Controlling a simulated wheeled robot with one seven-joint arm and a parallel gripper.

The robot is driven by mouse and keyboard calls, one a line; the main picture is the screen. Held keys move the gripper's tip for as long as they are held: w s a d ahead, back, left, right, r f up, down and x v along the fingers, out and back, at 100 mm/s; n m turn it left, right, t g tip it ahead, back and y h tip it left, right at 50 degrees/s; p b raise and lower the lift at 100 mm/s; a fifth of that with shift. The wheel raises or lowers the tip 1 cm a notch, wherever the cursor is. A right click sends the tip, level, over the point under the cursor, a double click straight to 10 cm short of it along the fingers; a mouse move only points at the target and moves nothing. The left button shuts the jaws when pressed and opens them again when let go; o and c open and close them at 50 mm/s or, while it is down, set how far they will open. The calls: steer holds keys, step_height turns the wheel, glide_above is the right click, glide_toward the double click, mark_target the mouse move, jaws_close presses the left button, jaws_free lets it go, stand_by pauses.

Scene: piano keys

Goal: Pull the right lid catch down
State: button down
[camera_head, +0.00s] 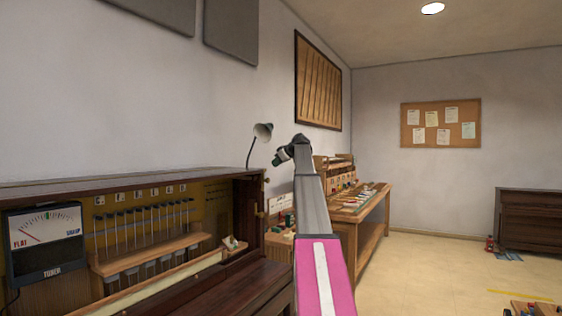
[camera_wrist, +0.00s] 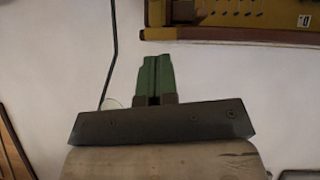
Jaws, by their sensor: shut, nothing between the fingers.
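The open upright piano (camera_head: 150,185) fills the lower left of the head view. A small brass fitting (camera_head: 262,211) on its right end post may be the right lid catch; it is too small to tell its position. My gripper (camera_head: 279,158) is at the end of my raised arm, above and to the right of that post, apart from it. In the wrist view my green fingers (camera_wrist: 155,75) are shut together with nothing between them. A brown and yellow part of the piano (camera_wrist: 240,18) shows at the upper right there, clear of the fingers. No catch is clearly visible in the wrist view.
A desk lamp (camera_head: 262,131) rises behind the piano's right end, close to my gripper; its thin stem (camera_wrist: 113,50) appears in the wrist view. A tuner meter (camera_head: 45,240) sits at the left. A workbench (camera_head: 360,205) stands beyond; the floor (camera_head: 430,260) at right is mostly clear.

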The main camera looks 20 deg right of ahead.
steer(key=w+a+f, duration=0.1)
steer(key=w+f, duration=0.2)
steer(key=f, duration=0.3)
steer(key=shift+w+a, duration=0.35)
steer(key=shift+f, duration=0.1)
steer(key=shift+f, duration=0.1)
step_height(320, 180, down, 3)
steer(key=shift+r, duration=0.1)
